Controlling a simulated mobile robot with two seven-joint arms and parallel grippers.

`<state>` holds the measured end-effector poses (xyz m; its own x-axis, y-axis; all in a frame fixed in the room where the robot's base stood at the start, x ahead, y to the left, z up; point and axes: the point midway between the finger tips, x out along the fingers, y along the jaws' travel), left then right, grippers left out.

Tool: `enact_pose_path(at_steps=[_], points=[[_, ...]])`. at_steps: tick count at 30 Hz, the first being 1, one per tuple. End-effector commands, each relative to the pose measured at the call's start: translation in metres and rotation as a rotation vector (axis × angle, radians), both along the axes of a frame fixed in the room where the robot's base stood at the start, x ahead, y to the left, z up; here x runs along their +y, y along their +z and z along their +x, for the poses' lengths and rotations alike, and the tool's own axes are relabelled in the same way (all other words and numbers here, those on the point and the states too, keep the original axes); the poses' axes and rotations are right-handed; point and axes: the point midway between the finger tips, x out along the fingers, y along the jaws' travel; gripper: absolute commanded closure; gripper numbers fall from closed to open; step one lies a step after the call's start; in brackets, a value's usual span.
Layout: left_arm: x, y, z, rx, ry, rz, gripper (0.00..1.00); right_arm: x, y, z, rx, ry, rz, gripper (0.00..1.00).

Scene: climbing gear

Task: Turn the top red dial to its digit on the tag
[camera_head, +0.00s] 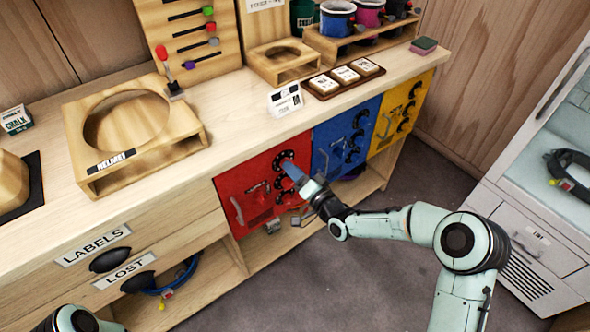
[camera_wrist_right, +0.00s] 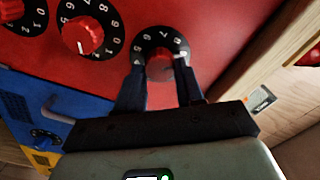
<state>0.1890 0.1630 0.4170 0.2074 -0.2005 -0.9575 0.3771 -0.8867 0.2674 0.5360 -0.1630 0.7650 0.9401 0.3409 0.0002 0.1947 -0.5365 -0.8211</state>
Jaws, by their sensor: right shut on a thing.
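The red door (camera_head: 240,192) has a column of black dials with white digits. My right gripper (camera_head: 290,168) is at its top dial (camera_head: 284,157). In the right wrist view, the fingers (camera_wrist_right: 161,72) straddle this dial's red knob (camera_wrist_right: 160,66), shut on it. The digits around its upper rim show, but the fingers hide part of the ring. The second dial's red knob (camera_wrist_right: 82,35) stands clear beside it, with a white mark on it. A white tag (camera_head: 285,99) stands on the counter above; its digits are too small to read. My left gripper is out of view.
A blue door (camera_head: 325,150) and a yellow door (camera_head: 385,130) with dials adjoin the red one. The wooden counter (camera_head: 235,135) overhangs the doors. A wooden helmet stand (camera_head: 190,145) is on the counter. The floor (camera_head: 390,185) before the doors is clear.

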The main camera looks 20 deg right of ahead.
Motion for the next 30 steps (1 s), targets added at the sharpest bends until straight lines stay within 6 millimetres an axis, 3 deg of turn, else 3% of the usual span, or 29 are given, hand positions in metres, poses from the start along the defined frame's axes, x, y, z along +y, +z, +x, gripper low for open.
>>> enact_pose_path(at_steps=[9, 25, 26, 27, 28, 30], points=[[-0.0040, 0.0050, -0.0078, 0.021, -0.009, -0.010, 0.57, -0.0001, -0.0016, -0.0006, 0.044, 0.001, 0.110, 0.94], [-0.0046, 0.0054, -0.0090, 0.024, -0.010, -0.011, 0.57, 0.0003, -0.0021, -0.0006, 0.051, 0.001, 0.129, 0.94], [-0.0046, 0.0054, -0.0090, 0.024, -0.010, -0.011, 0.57, 0.0003, -0.0021, -0.0006, 0.051, 0.001, 0.128, 0.57], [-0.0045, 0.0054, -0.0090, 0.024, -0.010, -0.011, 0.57, 0.0003, -0.0019, -0.0005, 0.051, 0.001, 0.128, 0.44], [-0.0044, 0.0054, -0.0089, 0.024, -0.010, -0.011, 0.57, 0.0002, -0.0019, -0.0005, 0.050, 0.001, 0.129, 0.38], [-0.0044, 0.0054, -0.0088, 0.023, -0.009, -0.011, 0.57, 0.0002, -0.0016, -0.0004, 0.050, 0.001, 0.129, 0.38]])
